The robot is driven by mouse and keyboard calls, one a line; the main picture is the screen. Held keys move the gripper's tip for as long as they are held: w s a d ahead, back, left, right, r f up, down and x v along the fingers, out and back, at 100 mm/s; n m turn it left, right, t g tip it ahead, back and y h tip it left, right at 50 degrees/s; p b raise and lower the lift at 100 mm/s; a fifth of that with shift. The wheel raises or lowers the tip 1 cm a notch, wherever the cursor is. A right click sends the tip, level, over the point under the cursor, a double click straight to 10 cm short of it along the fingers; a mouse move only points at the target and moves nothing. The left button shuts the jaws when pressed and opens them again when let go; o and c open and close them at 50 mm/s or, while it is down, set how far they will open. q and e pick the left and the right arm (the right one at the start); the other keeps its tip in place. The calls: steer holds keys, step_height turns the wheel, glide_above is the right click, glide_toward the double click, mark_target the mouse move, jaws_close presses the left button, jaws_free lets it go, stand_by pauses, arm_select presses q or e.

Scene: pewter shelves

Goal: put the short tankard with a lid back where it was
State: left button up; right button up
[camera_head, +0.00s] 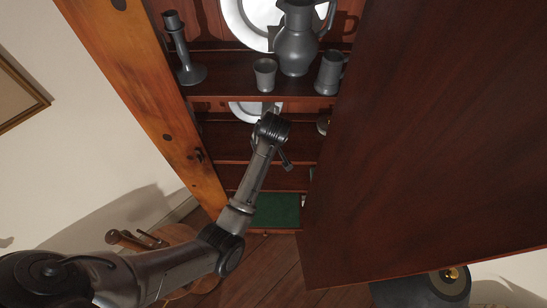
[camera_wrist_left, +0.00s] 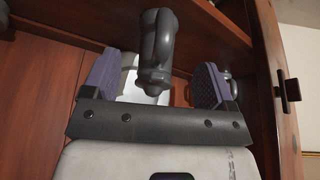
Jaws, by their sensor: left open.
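My left arm reaches into the cabinet in the head view, with its left gripper (camera_head: 273,108) in front of the second shelf and mostly hidden by the wrist. In the left wrist view the left gripper (camera_wrist_left: 160,62) is open, its two purple pads well apart. A dark grey pewter vessel (camera_wrist_left: 157,50) shows between the pads, with clear gaps on both sides. It may be the short lidded tankard, but its lid cannot be made out. In the head view a handled tankard (camera_head: 330,73) stands at the right of the upper shelf; no lid is clear. My right gripper is out of view.
The upper shelf (camera_head: 235,82) holds a candlestick (camera_head: 183,52), a small cup (camera_head: 265,75) and a pitcher (camera_head: 296,42), with a plate (camera_head: 235,22) behind. Another plate (camera_head: 243,112) stands below. A large dark door panel (camera_head: 425,140) blocks the right side.

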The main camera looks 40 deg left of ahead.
arm_select(q)
steer(key=s+d+b, duration=0.1)
steer(key=s+d, duration=0.2)
steer(key=d, duration=0.2)
steer(key=shift+s+d, duration=0.15)
steer(key=shift+s, duration=0.1)
steer(key=s+f+m, duration=0.5)
steer(key=s+f, duration=0.1)
steer(key=s, duration=0.7)
steer(key=s+d+m+h, duration=0.2)
steer(key=s+m, duration=0.2)
steer(key=s, duration=0.4)
steer(key=s+d+m+t+h, duration=0.1)
steer(key=s+m, duration=0.3)
steer(key=s, duration=0.4)
steer(key=shift+s+d+r+h, duration=0.4)
steer(key=shift+d+r, duration=0.05)
steer(key=shift+d, duration=0.05)
steer(key=shift+d, duration=0.1)
